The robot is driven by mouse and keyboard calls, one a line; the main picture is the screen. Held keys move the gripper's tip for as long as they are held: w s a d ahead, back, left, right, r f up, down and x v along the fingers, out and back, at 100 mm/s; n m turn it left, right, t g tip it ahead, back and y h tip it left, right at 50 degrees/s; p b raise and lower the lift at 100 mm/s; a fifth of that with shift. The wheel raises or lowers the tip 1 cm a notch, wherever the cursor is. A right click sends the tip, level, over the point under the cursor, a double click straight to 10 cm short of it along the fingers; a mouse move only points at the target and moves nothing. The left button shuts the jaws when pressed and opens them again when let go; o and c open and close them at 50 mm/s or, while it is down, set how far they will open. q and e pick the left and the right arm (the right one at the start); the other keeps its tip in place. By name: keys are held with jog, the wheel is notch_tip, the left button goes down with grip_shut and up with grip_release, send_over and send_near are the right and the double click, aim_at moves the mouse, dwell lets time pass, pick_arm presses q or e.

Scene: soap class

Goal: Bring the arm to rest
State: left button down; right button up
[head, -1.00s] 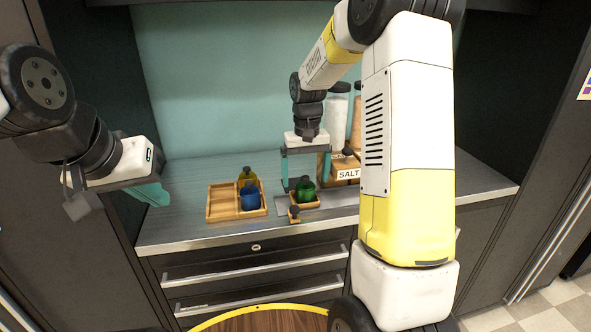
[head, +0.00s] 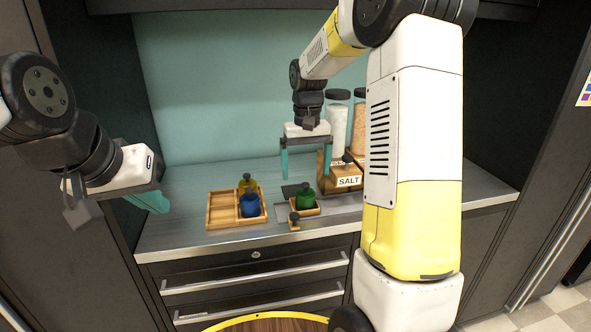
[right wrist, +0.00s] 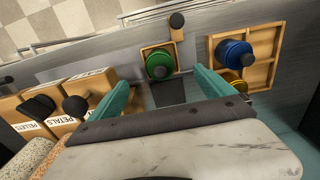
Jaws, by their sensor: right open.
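My right gripper (head: 305,163) is open and empty above the counter. Its teal fingers hang apart, above and behind the green bottle (head: 306,197). In the right wrist view the open fingers (right wrist: 166,92) point toward the green bottle (right wrist: 158,64), with nothing between them. The green bottle stands in a small wooden tray (head: 318,209). My left gripper (head: 148,199) is at the left, away from the bottles, with teal fingers seen from the side; its opening cannot be made out.
A divided wooden tray (head: 221,212) holds a blue bottle (head: 249,204) and a yellow bottle (head: 247,183). The counter's left part (head: 180,192) is clear.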

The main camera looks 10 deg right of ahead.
jog(key=shift+r, duration=1.25)
grip_shut()
dwell(0.6)
jog(key=shift+f, duration=0.15)
jog(key=shift+f, duration=2.1)
jog(key=shift+r, duration=3.5)
